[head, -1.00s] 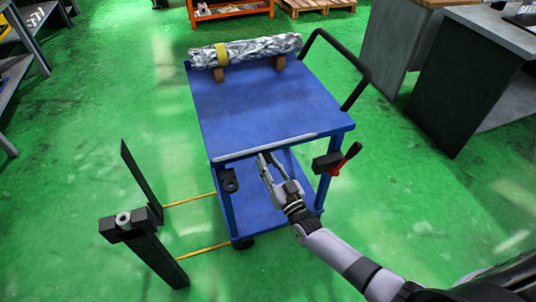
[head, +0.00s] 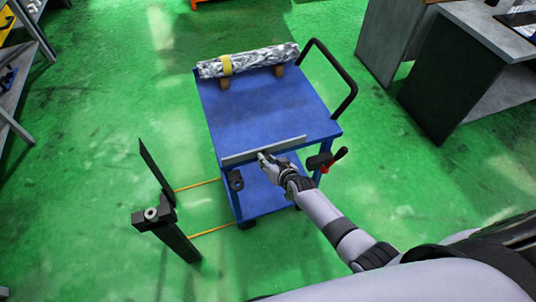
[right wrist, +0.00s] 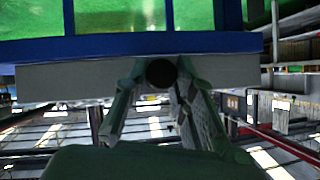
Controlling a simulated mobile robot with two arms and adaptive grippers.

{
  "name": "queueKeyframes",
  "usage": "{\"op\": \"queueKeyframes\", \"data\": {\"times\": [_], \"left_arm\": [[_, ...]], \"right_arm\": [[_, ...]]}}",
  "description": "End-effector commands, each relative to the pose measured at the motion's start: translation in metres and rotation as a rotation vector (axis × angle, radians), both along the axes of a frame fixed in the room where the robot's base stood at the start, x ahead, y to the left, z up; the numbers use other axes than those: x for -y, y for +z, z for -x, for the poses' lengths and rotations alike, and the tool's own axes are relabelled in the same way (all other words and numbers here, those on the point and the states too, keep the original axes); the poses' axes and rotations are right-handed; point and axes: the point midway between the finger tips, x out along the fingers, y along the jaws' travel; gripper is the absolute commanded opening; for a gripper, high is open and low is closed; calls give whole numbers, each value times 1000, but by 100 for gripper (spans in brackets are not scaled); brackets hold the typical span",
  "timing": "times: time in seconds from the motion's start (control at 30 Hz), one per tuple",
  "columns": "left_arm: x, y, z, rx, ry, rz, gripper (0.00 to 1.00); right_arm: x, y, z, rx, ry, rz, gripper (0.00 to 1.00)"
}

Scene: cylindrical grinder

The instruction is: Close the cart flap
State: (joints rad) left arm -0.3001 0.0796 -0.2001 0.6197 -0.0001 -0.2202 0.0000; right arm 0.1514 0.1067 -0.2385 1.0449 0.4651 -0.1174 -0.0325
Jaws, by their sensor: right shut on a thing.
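The blue cart (head: 255,110) stands in the middle of the head view. Its flap, a long grey strip (head: 240,156), runs along the near edge of the cart's top and shows its face, tilted up. My right gripper (head: 263,156) is at the middle of this strip. In the right wrist view the grey flap (right wrist: 60,84) spans the picture below the blue edge. A dark round knob (right wrist: 160,72) sits between the fingers of my right gripper (right wrist: 158,85), which is shut on it and hides part of the flap. My left gripper is not in view.
A silver-wrapped roll (head: 262,58) lies on wooden blocks at the cart's far end. A black handle (head: 345,75) and a red-and-black lever (head: 328,160) are at the right. A black post stand (head: 165,228) with yellow bars is at the left.

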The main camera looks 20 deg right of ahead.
Motion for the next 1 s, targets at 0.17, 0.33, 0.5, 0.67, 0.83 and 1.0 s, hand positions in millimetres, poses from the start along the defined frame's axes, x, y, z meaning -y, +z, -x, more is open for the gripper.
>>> {"op": "queueKeyframes", "data": {"times": [0.17,0.33,0.5,0.67,0.83,1.0], "left_arm": [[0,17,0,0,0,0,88],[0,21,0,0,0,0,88],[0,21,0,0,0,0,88],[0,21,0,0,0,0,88],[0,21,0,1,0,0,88],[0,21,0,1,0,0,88]], "right_arm": [[0,5,-2,-63,-1,2,0],[0,4,-3,-90,0,3,0],[0,4,-3,-95,0,3,0],[0,4,-3,-94,0,3,0],[0,4,-3,-93,0,3,29],[0,4,-3,-93,0,3,41]]}}
